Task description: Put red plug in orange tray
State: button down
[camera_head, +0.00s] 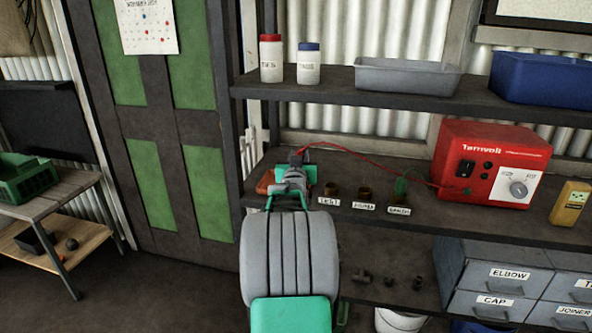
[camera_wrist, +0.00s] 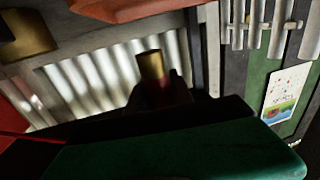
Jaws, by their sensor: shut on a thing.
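The red plug (camera_wrist: 152,68) is in the wrist view, its brass tip and dark red body rising from between my fingers. In the head view my gripper (camera_head: 293,180) is shut on it over the left end of the lower shelf, and the gripper mostly hides the plug. A red cable (camera_head: 345,146) runs from there to the red Ternvolt box (camera_head: 492,162). The orange tray (camera_head: 265,182) shows just left of my gripper, partly hidden by it. An orange surface, likely the tray, crosses the top of the wrist view (camera_wrist: 130,9). The plug appears apart from it.
Labelled brass-coloured sockets (camera_head: 364,194) stand right of my gripper, with a green plug (camera_head: 401,188) at the rightmost one. The upper shelf (camera_head: 340,88) holds two bottles, a grey bin and a blue bin. Drawers (camera_head: 505,285) stand below right.

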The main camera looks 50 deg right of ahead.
jog(key=shift+w+d+f, duration=0.45)
jog(key=shift+w+f, duration=0.25)
jog(key=shift+f, duration=0.15)
jog(key=shift+w+f, duration=0.1)
jog(key=shift+f, duration=1.6)
jog(key=shift+f, duration=0.1)
jog(key=shift+d+f+b, duration=0.1)
jog(key=shift+f+b, duration=0.05)
jog(key=shift+b, duration=0.2)
jog(key=c, duration=1.1)
grip_release()
jog(key=shift+r+p, duration=0.35)
jog(key=shift+p, duration=0.05)
jog(key=v, duration=1.2)
jog(key=shift+f+b, duration=0.15)
jog(key=shift+b, duration=0.25)
